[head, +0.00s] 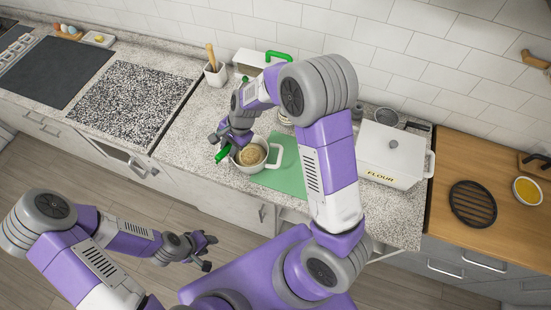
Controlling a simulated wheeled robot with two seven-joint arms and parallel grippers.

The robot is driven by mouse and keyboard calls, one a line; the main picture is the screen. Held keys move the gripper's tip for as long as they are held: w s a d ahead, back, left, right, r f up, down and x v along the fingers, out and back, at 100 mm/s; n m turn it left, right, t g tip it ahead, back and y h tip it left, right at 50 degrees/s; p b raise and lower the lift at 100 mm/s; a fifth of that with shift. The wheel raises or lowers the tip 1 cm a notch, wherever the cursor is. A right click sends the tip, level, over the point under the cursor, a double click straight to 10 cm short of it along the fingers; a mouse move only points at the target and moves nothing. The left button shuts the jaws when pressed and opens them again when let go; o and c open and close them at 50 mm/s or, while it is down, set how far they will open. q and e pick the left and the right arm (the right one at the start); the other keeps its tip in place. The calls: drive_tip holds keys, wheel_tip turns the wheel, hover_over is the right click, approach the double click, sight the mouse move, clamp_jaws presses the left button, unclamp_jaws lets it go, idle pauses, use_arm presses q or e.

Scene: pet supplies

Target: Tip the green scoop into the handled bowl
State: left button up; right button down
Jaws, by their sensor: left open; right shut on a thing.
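The handled bowl (272,164) is white and stands upright on the counter, partly on a green mat (290,178). A round tan mass shows inside it. My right gripper (222,142) is shut on the green scoop (222,155), just left of the bowl's rim. The scoop's green end points down and left; the rest of it is hidden by the gripper, so I cannot tell its tilt or what it holds. My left gripper (207,252) is open and empty, low in front of the cabinets, well away from the bowl.
A white flour box (392,154) stands right of the mat. A utensil crock (215,75) and a thing with a green handle (278,56) stand behind. A wooden counter at right holds a black round rack (473,204) and a yellow-filled bowl (527,191). Speckled counter left of the bowl is clear.

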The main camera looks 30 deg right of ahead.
drive_tip(key=shift+a+r+g+h, duration=0.15)
drive_tip(key=shift+r+h, duration=0.15)
drive_tip(key=shift+h, duration=0.25)
drive_tip(key=shift+r+g+h, duration=0.15)
drive_tip(key=shift+r+h, duration=0.15)
drive_tip(key=shift+h, duration=0.25)
drive_tip(key=shift+r+g+h, duration=0.3)
drive_tip(key=shift+r+h, duration=0.2)
drive_tip(key=shift+h, duration=0.4)
